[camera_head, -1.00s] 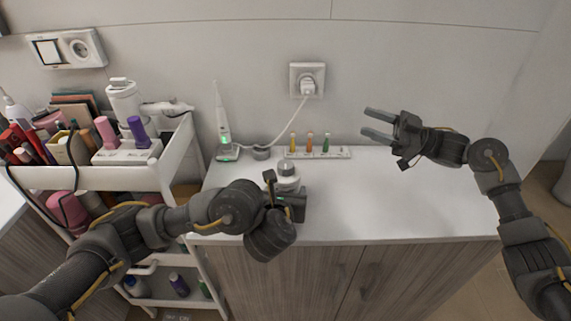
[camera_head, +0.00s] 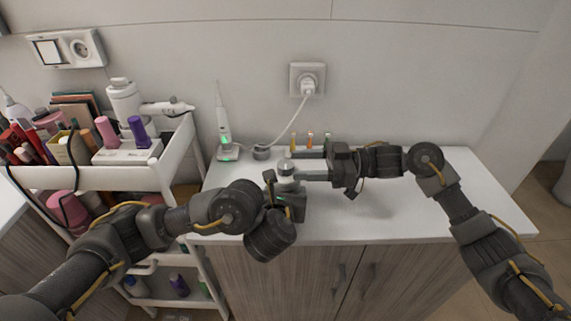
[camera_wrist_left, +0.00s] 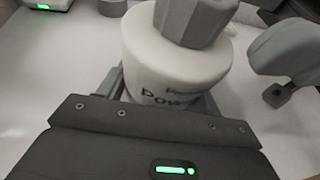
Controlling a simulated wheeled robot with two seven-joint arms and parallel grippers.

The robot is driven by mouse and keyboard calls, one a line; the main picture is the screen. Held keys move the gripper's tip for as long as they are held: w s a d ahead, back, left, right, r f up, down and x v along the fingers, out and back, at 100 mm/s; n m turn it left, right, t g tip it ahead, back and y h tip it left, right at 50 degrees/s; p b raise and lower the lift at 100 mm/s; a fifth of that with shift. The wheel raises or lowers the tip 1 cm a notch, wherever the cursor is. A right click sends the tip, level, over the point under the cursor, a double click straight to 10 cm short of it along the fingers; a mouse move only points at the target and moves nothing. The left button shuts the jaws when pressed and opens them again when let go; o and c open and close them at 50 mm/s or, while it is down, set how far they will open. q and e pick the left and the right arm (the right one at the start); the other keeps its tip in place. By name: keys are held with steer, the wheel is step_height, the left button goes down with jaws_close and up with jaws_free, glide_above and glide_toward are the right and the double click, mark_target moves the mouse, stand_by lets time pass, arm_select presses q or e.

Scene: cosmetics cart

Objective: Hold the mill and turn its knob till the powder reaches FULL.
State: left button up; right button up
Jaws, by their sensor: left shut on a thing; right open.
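The mill (camera_head: 287,184) is a small white round body standing upright on the counter, with a grey knob (camera_head: 286,167) on top. My left gripper (camera_head: 284,188) is shut around its body from the front. In the left wrist view the white mill body (camera_wrist_left: 172,62) carries dark lettering that starts "Pow", and the faceted grey knob (camera_wrist_left: 196,18) is cut off by the top edge. The powder level and a FULL mark cannot be seen. My right gripper (camera_head: 302,165) is open, its fingers pointing left beside the knob; a grey part of it (camera_wrist_left: 290,50) shows right of the mill in the wrist view.
Behind the mill stand a small rack with several coloured vials (camera_head: 310,140), a round grey piece (camera_head: 261,152) and a charging white device (camera_head: 223,130). A loaded cart (camera_head: 178,160) stands left. The counter's right part (camera_head: 450,200) is clear.

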mark_target(285, 164)
steer(key=shift+a, duration=2.2)
steer(key=c, duration=1)
